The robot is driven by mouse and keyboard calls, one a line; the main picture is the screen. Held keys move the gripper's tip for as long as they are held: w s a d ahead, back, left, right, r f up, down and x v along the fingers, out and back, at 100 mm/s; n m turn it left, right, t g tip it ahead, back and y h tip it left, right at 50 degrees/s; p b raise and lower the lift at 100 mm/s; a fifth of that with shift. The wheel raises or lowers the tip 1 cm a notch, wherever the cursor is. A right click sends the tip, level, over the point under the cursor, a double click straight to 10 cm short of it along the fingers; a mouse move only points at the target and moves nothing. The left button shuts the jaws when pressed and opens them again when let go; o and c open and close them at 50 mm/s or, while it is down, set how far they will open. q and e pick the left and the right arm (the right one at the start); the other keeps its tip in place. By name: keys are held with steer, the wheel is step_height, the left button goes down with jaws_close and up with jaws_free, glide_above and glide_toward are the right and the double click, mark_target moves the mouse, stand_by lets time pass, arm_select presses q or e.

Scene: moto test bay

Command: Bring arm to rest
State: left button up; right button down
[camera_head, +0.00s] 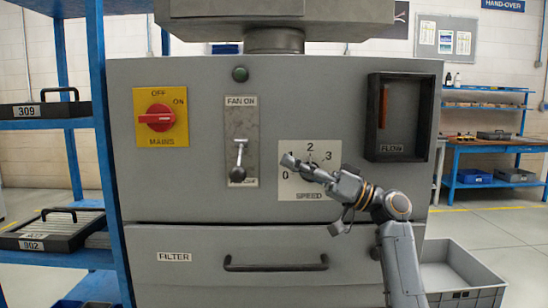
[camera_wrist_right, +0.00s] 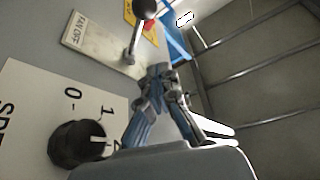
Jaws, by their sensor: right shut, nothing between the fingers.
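My right gripper (camera_head: 287,158) is in front of the grey cabinet (camera_head: 205,85), level with the speed panel. Its fingers are together and empty, and they also show in the wrist view (camera_wrist_right: 158,72). The gripper hides part of the speed panel (camera_head: 326,190) in the head view. In the wrist view the black speed knob (camera_wrist_right: 72,147) is beside the fingers, apart from them, its white mark turned roughly toward 2. The fan lever (camera_head: 239,158) is left of the gripper, its knob low near the bottom label. My left gripper is not in view.
A red mains switch (camera_head: 157,117) on a yellow plate, a flow box (camera_head: 400,115) and a filter drawer handle (camera_head: 275,267) stand on the cabinet front. A blue rack (camera_head: 100,120) is at left. A grey crate (camera_head: 462,272) lies on the floor at right.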

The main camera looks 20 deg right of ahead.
steer(key=shift+s+d+f, duration=0.2)
steer(key=shift+d, duration=0.2)
